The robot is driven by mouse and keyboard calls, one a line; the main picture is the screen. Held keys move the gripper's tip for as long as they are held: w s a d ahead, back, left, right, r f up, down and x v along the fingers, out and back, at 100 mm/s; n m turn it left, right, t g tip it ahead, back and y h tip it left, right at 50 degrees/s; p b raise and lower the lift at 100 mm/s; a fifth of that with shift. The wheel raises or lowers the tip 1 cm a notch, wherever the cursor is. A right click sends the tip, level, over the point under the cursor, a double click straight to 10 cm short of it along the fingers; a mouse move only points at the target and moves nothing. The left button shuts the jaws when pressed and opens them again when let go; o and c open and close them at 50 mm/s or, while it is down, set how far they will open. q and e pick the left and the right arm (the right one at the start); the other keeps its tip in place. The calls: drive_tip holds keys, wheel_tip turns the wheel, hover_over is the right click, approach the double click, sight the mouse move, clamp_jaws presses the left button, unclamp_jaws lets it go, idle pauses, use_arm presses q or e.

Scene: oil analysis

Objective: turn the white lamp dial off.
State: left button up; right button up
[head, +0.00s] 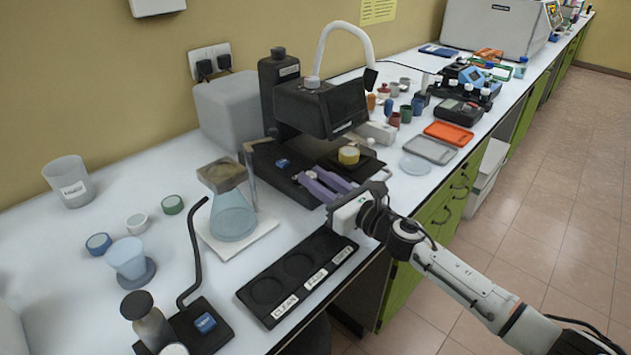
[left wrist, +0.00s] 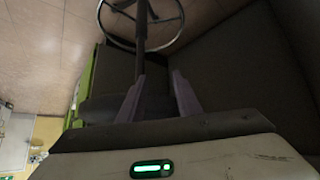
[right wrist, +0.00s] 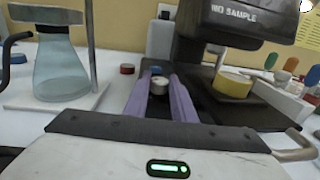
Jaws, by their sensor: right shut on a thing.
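A small white-topped round dial (right wrist: 158,85) sits low on the black base (head: 272,178) of the dark lamp-box instrument. In the right wrist view it stands between the purple fingertips of my right gripper (right wrist: 157,78). My right gripper (head: 312,182) reaches in from the front right and is shut on the dial; in the head view its fingers hide the dial. A blue switch (head: 284,163) is just behind the dial. My left gripper (left wrist: 158,82) is outside the head view. Its fingers are apart and empty in its wrist view, low down by a dark panel.
A flask (head: 233,213) on a white stand is left of the instrument. A black labelled tray (head: 297,275) lies in front. A yellow-rimmed dish (head: 348,155) sits on the instrument's stage, right of my fingers. A stool ring (left wrist: 140,25) shows beyond my left fingers.

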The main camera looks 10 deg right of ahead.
drive_tip(key=shift+n+y, duration=0.3)
drive_tip(key=shift+y, duration=0.1)
drive_tip(key=o, duration=1.1)
drive_tip(key=shift+w, duration=0.1)
drive_tip(key=shift+c, duration=0.2)
drive_tip(key=b+v, duration=0.1)
drive_tip(key=v, duration=0.8)
drive_tip(key=shift+s+d, duration=0.2)
drive_tip(key=shift+d, duration=0.05)
drive_tip(key=shift+s+d+r, duration=0.15)
drive_tip(key=shift+s+d, duration=0.05)
drive_tip(key=shift+s, duration=0.15)
